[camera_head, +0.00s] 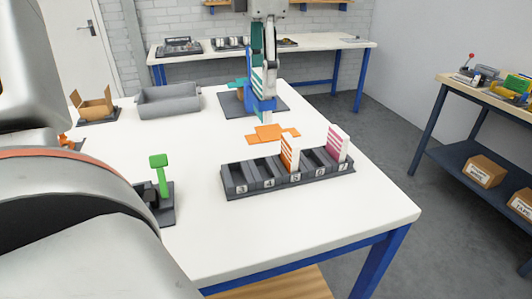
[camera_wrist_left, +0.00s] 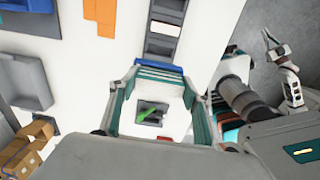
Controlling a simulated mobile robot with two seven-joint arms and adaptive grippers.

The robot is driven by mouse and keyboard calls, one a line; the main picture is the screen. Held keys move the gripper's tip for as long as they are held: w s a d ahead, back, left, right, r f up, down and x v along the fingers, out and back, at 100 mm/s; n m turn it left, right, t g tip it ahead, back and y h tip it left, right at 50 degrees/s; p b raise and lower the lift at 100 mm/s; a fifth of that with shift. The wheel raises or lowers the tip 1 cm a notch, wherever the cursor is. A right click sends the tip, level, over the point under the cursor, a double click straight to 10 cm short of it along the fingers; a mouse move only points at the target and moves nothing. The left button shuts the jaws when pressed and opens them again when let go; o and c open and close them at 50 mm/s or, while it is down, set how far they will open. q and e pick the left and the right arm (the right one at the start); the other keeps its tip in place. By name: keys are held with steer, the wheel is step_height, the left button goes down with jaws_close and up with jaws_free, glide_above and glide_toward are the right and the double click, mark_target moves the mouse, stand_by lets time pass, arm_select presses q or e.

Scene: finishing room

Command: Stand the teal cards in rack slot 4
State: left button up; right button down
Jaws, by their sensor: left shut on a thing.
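My left gripper (camera_head: 262,103) comes down from the top of the head view. The stack is in the air, behind the rack in the picture. The dark rack (camera_head: 285,184) has numbered slots 3 to 7. Slot 4 (camera_head: 264,172) is empty. In the left wrist view, teal stripes (camera_wrist_left: 157,76) show by a blue part. A pale claw-like arm end (camera_wrist_left: 289,85) at its right is probably my right gripper; its opening is unclear.
Orange cards (camera_head: 290,154) stand in slot 5 and pink cards (camera_head: 337,143) in slot 7. A flat orange carton (camera_head: 271,133) lies behind the rack. A green-handled tool (camera_head: 160,175) stands left of it. A grey bin (camera_head: 168,102) is farther back. The table's right front is bare.

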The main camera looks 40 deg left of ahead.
arm_select(q)
step_height(320, 180, down, 17)
steer(key=shift+r+b, duration=0.15)
steer(key=shift+b, duration=0.8)
steer(key=o, duration=1.6)
steer(key=shift+w, duration=0.1)
steer(key=shift+r, duration=0.1)
step_height(320, 180, up, 12)
steer(key=shift+r+p, duration=0.1)
steer(key=shift+p, duration=0.65)
